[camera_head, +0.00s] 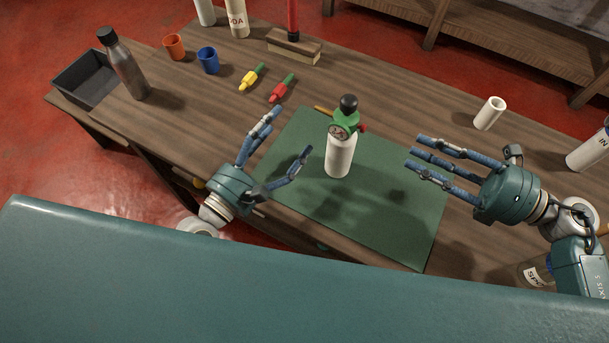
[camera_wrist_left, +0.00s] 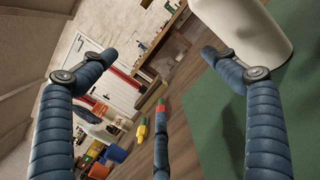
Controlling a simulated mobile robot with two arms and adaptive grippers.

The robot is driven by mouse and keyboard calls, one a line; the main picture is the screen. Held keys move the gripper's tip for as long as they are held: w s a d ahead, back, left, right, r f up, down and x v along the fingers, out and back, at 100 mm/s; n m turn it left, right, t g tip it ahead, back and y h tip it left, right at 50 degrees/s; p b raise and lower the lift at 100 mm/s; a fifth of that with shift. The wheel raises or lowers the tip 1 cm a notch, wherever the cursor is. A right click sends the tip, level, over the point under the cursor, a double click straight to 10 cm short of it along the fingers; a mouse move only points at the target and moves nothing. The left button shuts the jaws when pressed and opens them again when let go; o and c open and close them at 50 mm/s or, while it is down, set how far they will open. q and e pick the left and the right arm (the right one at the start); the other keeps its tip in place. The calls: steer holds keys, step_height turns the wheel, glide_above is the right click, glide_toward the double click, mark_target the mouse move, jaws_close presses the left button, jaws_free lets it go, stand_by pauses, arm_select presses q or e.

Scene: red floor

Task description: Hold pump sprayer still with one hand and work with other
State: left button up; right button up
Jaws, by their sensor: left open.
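The pump sprayer (camera_head: 340,155) has a white body, a green collar with a gauge, and a black top. It stands upright on a green mat (camera_head: 405,235). My left gripper (camera_head: 288,132) is open and empty, just left of the sprayer and apart from it. In the left wrist view a white rounded body, likely the sprayer (camera_wrist_left: 245,30), shows at the upper right beyond the right-hand finger. My right gripper (camera_head: 412,158) has its fingers spread and empty, pointing at the sprayer from the right with a gap between.
A red marker (camera_head: 282,88) and a yellow marker (camera_head: 252,78) lie behind the mat. Orange (camera_head: 173,46) and blue (camera_head: 208,60) cups and a grey bottle (camera_head: 124,65) stand at the left. A brush (camera_head: 294,46) is at the back. A white cylinder (camera_head: 489,113) stands at right.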

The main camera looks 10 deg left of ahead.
mark_target(329, 152)
arm_select(q)
steer(key=s+d+n, duration=0.1)
steer(key=s+d, duration=0.1)
steer(key=s+d+f+n+g, duration=0.1)
steer(key=s+d, duration=0.1)
steer(key=s, duration=0.1)
steer(key=s+d+f+n, duration=0.1)
steer(key=s+d, duration=0.1)
steer(key=s, duration=0.1)
steer(key=shift+s+d, duration=0.1)
steer(key=shift+d, duration=0.1)
steer(key=shift+d+n, duration=0.15)
steer(key=shift+n, duration=0.15)
steer(key=x, duration=1)
steer(key=shift+d+f, duration=0.1)
steer(key=shift+d, duration=0.15)
steer(key=shift+c, duration=0.5)
steer(key=c, duration=1.3)
steer(key=shift+c, duration=1)
arm_select(e)
steer(key=shift+c, duration=0.8)
jaws_close()
